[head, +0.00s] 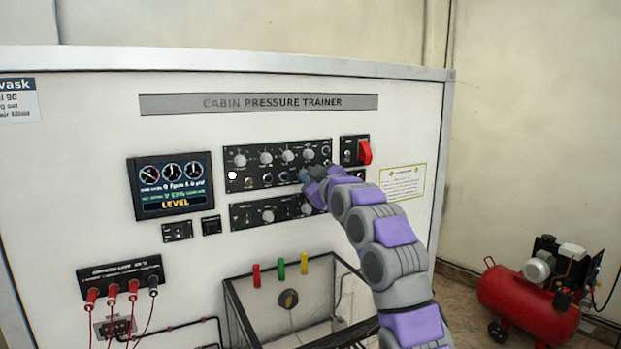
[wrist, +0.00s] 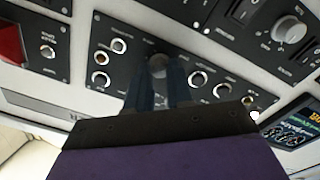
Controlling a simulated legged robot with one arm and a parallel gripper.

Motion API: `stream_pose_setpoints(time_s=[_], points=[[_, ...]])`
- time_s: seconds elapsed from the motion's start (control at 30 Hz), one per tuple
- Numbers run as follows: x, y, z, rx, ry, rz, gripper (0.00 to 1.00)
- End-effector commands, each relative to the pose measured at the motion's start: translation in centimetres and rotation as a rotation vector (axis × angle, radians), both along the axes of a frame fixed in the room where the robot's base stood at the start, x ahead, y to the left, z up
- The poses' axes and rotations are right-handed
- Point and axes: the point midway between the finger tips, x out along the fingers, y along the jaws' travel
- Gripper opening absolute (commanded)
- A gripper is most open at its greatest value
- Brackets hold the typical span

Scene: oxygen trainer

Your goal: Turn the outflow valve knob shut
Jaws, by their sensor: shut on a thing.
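My gripper (head: 306,178) is at the lower right of the upper black control panel (head: 284,153) on the cabin pressure trainer. In the wrist view, the two dark fingers of my gripper (wrist: 160,84) reach up to the panel and are shut on a round grey knob (wrist: 158,64) between their tips. Its label is too blurred to read, so I cannot confirm by name that it is the outflow valve knob. The fingers and the gripper body hide part of the knob and of the panel. The knob's turn angle cannot be told.
A red switch (head: 364,152) sits on a small panel to the right. A lower panel (head: 250,216) with more knobs lies just below. The display (head: 173,184) reads LEVEL. An open-topped case (head: 228,291) sticks out below. A red compressor (head: 522,303) stands at right.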

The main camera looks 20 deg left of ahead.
Motion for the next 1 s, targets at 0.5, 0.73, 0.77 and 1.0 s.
stream_pose_setpoints(time_s=[0.5, 0.73, 0.77, 1.0], points=[[-0.2, 0.0, 0.0, -0.001, 0.002, -0.001, 0.47], [-0.2, -0.3, 0.2, 0.003, -0.001, 0.000, 0.47], [-0.3, -0.4, 0.2, 0.003, -0.001, 0.000, 0.47], [-1.1, -1.0, 0.0, 0.002, -0.001, 0.003, 0.47]])
